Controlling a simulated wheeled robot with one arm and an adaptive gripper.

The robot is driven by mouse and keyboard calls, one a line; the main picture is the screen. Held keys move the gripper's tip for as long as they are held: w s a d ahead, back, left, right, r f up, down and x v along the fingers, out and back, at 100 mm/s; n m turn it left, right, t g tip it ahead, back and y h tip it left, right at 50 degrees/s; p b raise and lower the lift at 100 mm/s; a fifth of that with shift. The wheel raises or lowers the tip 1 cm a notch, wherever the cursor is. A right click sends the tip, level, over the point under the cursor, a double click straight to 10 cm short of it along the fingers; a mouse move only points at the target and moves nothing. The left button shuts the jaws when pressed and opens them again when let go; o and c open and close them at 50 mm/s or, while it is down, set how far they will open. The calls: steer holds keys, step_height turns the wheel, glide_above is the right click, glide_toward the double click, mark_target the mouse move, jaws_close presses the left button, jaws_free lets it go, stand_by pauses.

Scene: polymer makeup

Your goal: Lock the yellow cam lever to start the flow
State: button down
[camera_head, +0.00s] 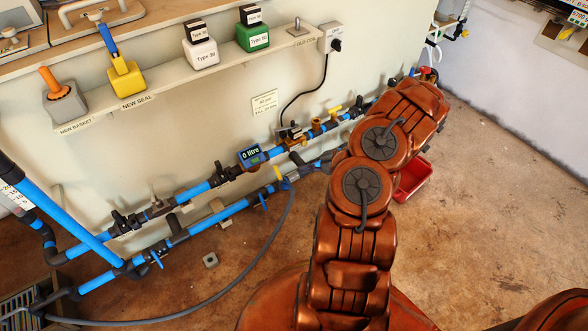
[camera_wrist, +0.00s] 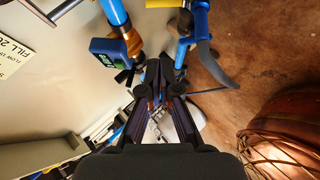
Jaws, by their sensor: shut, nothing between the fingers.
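A small yellow lever (camera_head: 278,173) sits where the grey hose meets the lower blue pipe in the head view. Another yellow handle (camera_head: 335,110) stands on the upper pipe in the head view. My arm hides much of the gripper in the head view.
A blue meter (camera_head: 251,155) reading 0 litre is on the upper pipe; it also shows in the wrist view (camera_wrist: 104,51). A shelf (camera_head: 180,88) with labelled blocks runs along the wall above. A red bin (camera_head: 412,180) is behind my arm. The floor at right is mostly clear.

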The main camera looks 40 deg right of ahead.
mark_target(278, 173)
steer(key=b+x, duration=0.4)
steer(key=x, duration=0.6)
steer(key=shift+s+f, duration=0.15)
steer(key=shift+w+d+f+b, duration=0.45)
steer(key=shift+w+f+b, duration=0.1)
steer(key=shift+w+f, duration=0.2)
steer(key=shift+w+d+f, duration=0.2)
steer(key=shift+w+f, duration=0.05)
steer(key=shift+w, duration=0.25)
steer(key=shift+w+r+p, duration=0.15)
steer(key=shift+p, duration=0.15)
